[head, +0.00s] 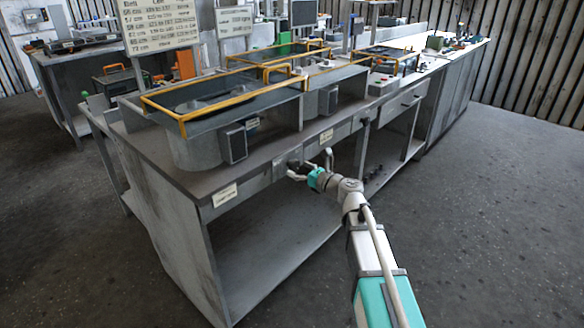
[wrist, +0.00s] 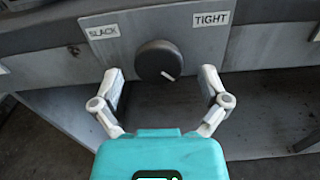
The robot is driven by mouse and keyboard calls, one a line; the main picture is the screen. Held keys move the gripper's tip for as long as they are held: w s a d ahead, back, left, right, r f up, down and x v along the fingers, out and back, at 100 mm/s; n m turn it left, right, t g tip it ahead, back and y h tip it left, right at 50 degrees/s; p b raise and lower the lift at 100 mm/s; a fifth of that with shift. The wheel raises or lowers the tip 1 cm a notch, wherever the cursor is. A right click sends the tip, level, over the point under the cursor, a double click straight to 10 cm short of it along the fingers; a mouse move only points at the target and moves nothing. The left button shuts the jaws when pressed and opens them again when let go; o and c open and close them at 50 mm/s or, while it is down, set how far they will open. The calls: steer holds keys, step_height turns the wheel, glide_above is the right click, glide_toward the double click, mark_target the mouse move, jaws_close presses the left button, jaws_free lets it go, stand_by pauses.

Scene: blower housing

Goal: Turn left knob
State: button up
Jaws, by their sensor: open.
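In the wrist view a round dark knob (wrist: 159,60) sits on a grey panel, between a SLACK label (wrist: 103,32) on its left and a TIGHT label (wrist: 210,19) on its right. A light pointer mark on the knob points to its lower right. My gripper (wrist: 160,78) is open, with one finger on each side of the knob and no visible contact. In the head view my gripper (head: 291,170) is at the front panel of the bench, by the dark knob (head: 294,164), which is partly hidden there.
The long grey bench (head: 165,170) carries housings with orange-yellow frames (head: 183,117). A label plate (head: 225,195) and a second dark knob (head: 365,122) are on its front edge. A lower shelf (head: 250,262) lies beneath. The floor to the right is clear.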

steer(key=shift+x, duration=0.95)
steer(key=shift+s, duration=0.1)
steer(key=c, duration=1.1)
steer(key=shift+a, duration=0.25)
steer(key=shift+c, duration=0.3)
steer(key=shift+d, duration=0.25)
steer(key=shift+n, duration=0.3)
